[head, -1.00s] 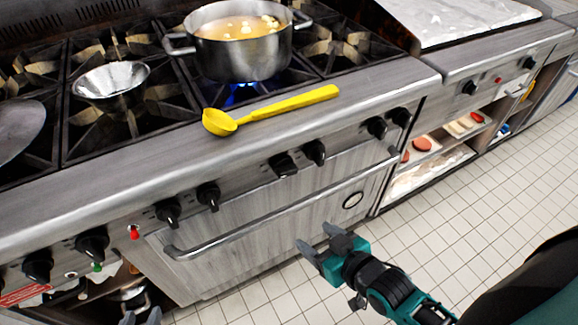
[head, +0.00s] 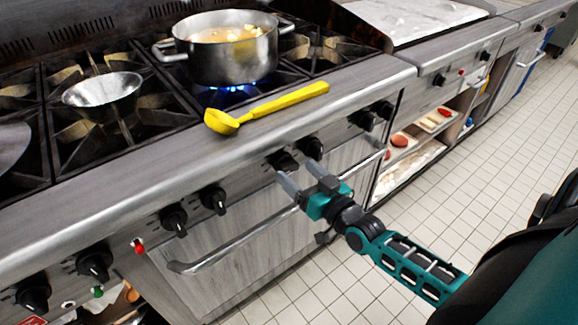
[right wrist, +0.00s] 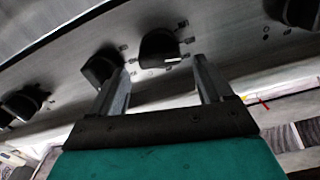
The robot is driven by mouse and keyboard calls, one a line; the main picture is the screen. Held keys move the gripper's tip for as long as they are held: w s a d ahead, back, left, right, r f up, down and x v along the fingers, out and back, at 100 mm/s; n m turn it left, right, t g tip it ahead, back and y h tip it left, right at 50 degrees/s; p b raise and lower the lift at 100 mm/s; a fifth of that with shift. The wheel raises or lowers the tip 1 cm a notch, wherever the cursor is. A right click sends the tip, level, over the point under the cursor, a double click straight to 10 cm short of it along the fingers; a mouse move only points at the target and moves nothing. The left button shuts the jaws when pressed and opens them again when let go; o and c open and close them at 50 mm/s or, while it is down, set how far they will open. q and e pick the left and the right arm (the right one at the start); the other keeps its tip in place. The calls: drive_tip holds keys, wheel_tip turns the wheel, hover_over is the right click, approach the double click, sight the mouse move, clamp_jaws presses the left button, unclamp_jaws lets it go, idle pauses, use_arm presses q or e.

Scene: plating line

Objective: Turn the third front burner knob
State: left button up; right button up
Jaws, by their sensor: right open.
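The stove's front panel carries a row of black burner knobs. A middle pair, its left knob (head: 283,160) and right knob (head: 311,147), sits below the yellow ladle. Further left are another pair, with knobs (head: 173,219) and (head: 213,200), and more knobs at the lower left. My right gripper (head: 302,176) is open and empty, its fingertips just in front of and below the middle pair. In the right wrist view, a knob with a white mark (right wrist: 160,47) lies ahead between the fingers, and another knob (right wrist: 102,66) is by the left fingertip. Contact cannot be told. My left gripper is not in view.
A yellow ladle (head: 267,107) lies on the stove's front ledge. A steel pot (head: 228,62) stands over a lit blue flame. A metal bowl (head: 103,91) sits on the left grates. The oven handle (head: 236,243) runs below the knobs. Tiled floor is clear at right.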

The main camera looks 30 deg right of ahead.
sight(292, 168)
drive_tip(key=w, duration=0.3)
drive_tip(key=shift+w+a, duration=0.15)
drive_tip(key=shift+w, duration=0.5)
drive_tip(key=c, duration=1)
